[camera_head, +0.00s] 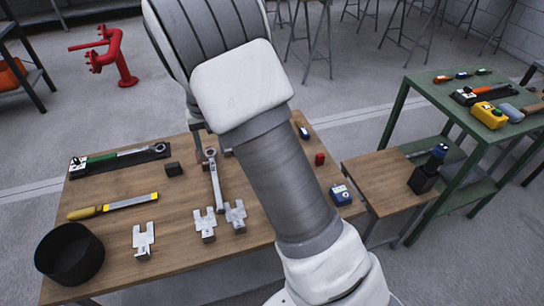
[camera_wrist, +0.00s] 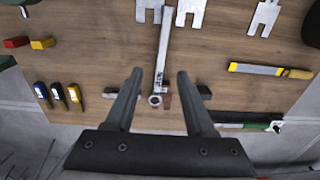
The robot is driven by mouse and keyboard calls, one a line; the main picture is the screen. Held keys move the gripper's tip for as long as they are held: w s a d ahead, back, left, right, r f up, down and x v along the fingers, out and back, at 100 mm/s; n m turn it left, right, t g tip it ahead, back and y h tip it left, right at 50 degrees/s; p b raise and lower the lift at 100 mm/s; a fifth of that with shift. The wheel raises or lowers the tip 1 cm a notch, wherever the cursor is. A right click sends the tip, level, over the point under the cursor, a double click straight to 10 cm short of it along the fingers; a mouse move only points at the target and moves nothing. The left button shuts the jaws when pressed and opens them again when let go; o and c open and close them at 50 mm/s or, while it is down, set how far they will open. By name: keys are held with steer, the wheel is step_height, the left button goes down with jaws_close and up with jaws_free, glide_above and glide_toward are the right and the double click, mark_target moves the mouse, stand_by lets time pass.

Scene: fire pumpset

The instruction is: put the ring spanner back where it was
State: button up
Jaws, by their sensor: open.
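The ring spanner (camera_head: 216,183) is a long silver tool near the middle of the wooden table (camera_head: 180,235). Its ring end points to the far edge; its other end lies near two metal forked pieces. In the wrist view the spanner (camera_wrist: 163,50) runs down from the top edge, its ring low in the picture. My gripper (camera_wrist: 159,72) is open, with one finger on each side of the spanner in the picture. Nothing is held. I cannot tell the height of the fingers above the table. In the head view my arm hides most of the gripper.
Dark blocks (camera_head: 174,169) stand near the ring end. Forked pieces (camera_head: 144,238), a yellow-marked file (camera_head: 115,206), a black bowl (camera_head: 70,255) and a green-handled wrench on a black tray (camera_head: 120,160) lie left. A blue item (camera_head: 340,195) and a green bench (camera_head: 440,80) are right.

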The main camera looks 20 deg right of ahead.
steer(key=s+d+r+t+y, duration=0.1)
steer(key=s+d+r, duration=0.2)
steer(key=s+r, duration=0.4)
steer(key=s+d+r+t, duration=0.1)
steer(key=s+d+r, duration=0.3)
steer(key=r, duration=0.5)
steer(key=s+d+r+t, duration=0.1)
steer(key=s+d, duration=0.1)
steer(key=s, duration=0.6)
steer(key=s+d+r+t+h, duration=0.1)
steer(key=s+t, duration=0.1)
steer(key=s, duration=0.6)
steer(key=shift+s+d+r, duration=0.3)
steer(key=shift+d+r, duration=0.1)
step_height(320, 180, up, 12)
steer(key=p, duration=1.2)
